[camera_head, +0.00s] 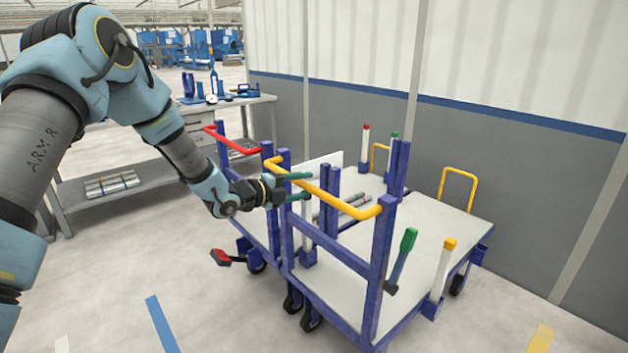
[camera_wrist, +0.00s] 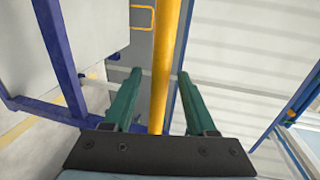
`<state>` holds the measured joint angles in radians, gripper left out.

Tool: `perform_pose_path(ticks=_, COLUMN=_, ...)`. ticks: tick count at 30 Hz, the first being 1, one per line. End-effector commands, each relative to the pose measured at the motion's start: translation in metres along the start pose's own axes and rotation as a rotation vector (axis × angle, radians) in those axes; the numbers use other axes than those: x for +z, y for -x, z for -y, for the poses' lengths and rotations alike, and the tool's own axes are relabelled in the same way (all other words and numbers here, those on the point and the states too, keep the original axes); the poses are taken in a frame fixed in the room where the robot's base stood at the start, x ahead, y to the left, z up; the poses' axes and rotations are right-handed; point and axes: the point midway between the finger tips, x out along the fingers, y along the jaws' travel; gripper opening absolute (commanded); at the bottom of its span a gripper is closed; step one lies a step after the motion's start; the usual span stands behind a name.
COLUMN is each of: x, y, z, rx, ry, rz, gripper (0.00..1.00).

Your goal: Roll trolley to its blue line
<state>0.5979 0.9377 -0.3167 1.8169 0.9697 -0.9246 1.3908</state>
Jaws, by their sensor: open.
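A trolley with a blue frame and grey deck (camera_head: 450,222) stands in the middle of the head view. Its yellow push handle (camera_head: 345,203) runs across the near-left end on blue posts. My gripper (camera_head: 309,186) is open at this handle. In the wrist view the yellow handle (camera_wrist: 163,60) passes between the two green fingers (camera_wrist: 160,75), with a gap on each side. A second blue trolley with a red handle (camera_head: 235,142) stands right behind and to the left. A blue line (camera_head: 162,324) is on the floor at the lower left.
A grey workbench (camera_head: 130,190) with blue tools stands at the back left. A wall (camera_head: 520,160) closes off the back right. A yellow floor line (camera_head: 541,339) lies at the lower right. The floor left of the trolleys is clear.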

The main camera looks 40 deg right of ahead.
Motion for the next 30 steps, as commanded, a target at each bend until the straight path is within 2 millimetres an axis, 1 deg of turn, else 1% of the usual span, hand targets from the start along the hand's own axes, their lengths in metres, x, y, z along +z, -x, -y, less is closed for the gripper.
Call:
perform_pose_path(ticks=1, x=-0.001, y=-0.009, z=0.003, rx=-0.001, ry=0.001, rz=-0.002, gripper=0.57)
perform_pose_path(ticks=3, x=-0.001, y=-0.020, z=0.002, rx=0.000, ry=0.002, rz=-0.001, gripper=0.57)
perform_pose_path(ticks=6, x=-0.001, y=-0.032, z=0.002, rx=-0.001, ry=0.002, rz=-0.001, gripper=0.57)
perform_pose_path(ticks=9, x=0.000, y=-0.039, z=0.001, rx=0.000, ry=0.002, rz=0.001, gripper=0.57)
perform_pose_path(ticks=13, x=0.000, y=-0.043, z=0.000, rx=0.001, ry=0.003, rz=0.001, gripper=0.57)
perform_pose_path(ticks=20, x=0.000, y=-0.043, z=0.000, rx=0.001, ry=0.002, rz=0.001, gripper=0.56)
perform_pose_path(ticks=30, x=0.000, y=-0.043, z=0.000, rx=0.001, ry=0.002, rz=0.001, gripper=0.18)
